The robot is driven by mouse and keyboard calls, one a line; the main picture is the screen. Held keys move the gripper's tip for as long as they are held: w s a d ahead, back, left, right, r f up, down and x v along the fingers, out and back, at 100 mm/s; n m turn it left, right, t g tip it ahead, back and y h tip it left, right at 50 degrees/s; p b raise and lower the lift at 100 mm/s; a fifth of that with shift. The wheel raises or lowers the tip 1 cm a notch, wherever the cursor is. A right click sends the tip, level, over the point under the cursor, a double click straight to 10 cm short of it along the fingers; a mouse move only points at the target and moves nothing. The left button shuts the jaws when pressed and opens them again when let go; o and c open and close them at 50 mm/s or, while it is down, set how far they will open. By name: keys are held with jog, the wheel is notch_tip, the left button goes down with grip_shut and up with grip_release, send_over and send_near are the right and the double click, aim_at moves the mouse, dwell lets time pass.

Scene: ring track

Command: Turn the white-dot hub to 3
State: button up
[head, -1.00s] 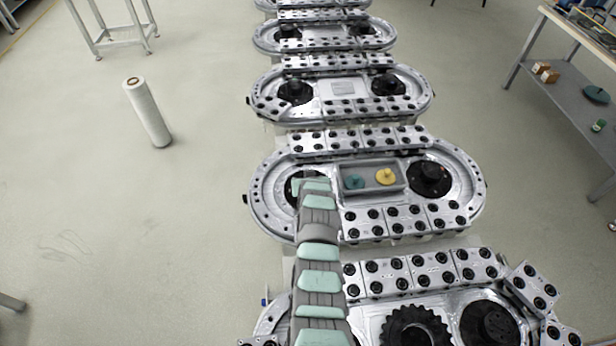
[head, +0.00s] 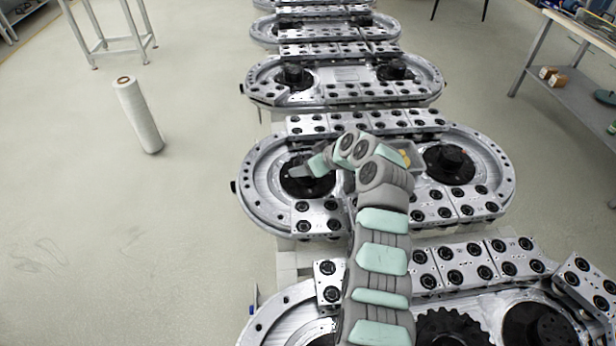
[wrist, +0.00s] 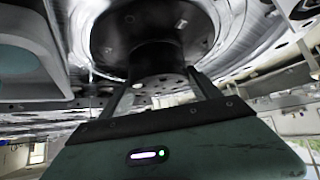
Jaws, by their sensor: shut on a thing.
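The black left hub (head: 308,178) sits in the left end of the oval silver track in the middle of the head view. My gripper (head: 303,171) reaches it from the right. In the wrist view, the hub's dark round post (wrist: 157,62) stands between my two fingers, and my gripper (wrist: 163,90) is shut on it. The hub's wide flange lies beyond the post with small bolts or marks on it. I cannot tell which mark is the white dot, and I see no readable number by it. A second black hub (head: 450,162) is at the track's right end.
A grey tray (head: 417,160) with a yellow piece in it is mostly hidden behind my arm. Rows of silver blocks (head: 318,217) line the track's front and back edges. More tracks stand ahead and nearer. A white roll (head: 139,115) stands on the open floor at left.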

jog(key=shift+f+n+g+y+b, duration=0.2)
jog(key=shift+n+g+y+b, duration=0.65)
jog(key=shift+b, duration=2.65)
jog(key=shift+n+t+h, duration=0.25)
jog(key=o, duration=1.4)
jog(key=shift+r, duration=0.1)
jog(key=shift+r, duration=0.1)
jog(key=p+v, duration=0.2)
jog(key=v, duration=0.8)
jog(key=shift+s+d+r+p, duration=0.15)
jog(key=shift+d+r+p, duration=0.1)
jog(key=shift+p, duration=0.1)
